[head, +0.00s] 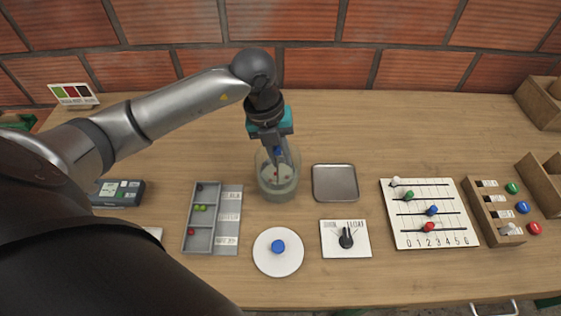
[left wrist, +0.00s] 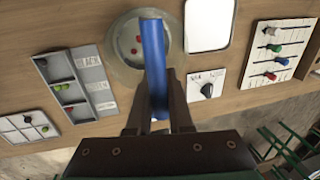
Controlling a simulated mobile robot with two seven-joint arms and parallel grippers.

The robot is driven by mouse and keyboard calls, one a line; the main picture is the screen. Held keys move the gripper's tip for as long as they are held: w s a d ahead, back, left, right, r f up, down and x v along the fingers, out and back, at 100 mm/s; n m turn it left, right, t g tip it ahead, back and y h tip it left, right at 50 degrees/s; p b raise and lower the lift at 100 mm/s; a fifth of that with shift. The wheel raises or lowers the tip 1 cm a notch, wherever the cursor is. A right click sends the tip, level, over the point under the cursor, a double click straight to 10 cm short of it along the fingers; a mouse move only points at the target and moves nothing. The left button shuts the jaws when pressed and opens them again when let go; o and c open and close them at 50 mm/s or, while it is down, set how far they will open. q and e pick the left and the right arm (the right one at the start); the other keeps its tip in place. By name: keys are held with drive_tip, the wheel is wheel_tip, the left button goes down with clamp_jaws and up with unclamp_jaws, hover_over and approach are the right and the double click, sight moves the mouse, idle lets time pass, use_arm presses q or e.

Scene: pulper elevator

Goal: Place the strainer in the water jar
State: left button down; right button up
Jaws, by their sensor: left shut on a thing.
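The water jar (head: 278,190) is a clear round vessel near the middle of the table. Several red berries (head: 275,174) show inside it. My left gripper (head: 282,158) is right over the jar and shut on the strainer's blue handle (head: 278,151). In the left wrist view the blue handle (left wrist: 154,55) runs from between the fingers (left wrist: 158,105) across the jar (left wrist: 118,50). A pale round surface with red berries (left wrist: 137,37) shows beside the handle. I cannot tell the strainer's bowl from the jar's contents or its exact depth. My right gripper is not in view.
A labelled three-compartment tray (head: 187,236) with berries stands left of the jar. An empty metal tray (head: 335,183) is on the right. A white disc with a blue knob (head: 278,247), a dial card (head: 346,252) and a slider board (head: 440,184) lie nearby. The table behind the jar is clear.

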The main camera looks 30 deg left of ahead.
use_arm(q)
drive_tip(key=shift+f, duration=1.35)
drive_tip(key=c, duration=1.1)
unclamp_jaws()
drive_tip(key=shift+r, duration=0.15)
wheel_tip(320, 180, up, 12)
drive_tip(key=s+a+p, duration=0.1)
drive_tip(key=a, duration=0.1)
drive_tip(key=shift+s, duration=0.15)
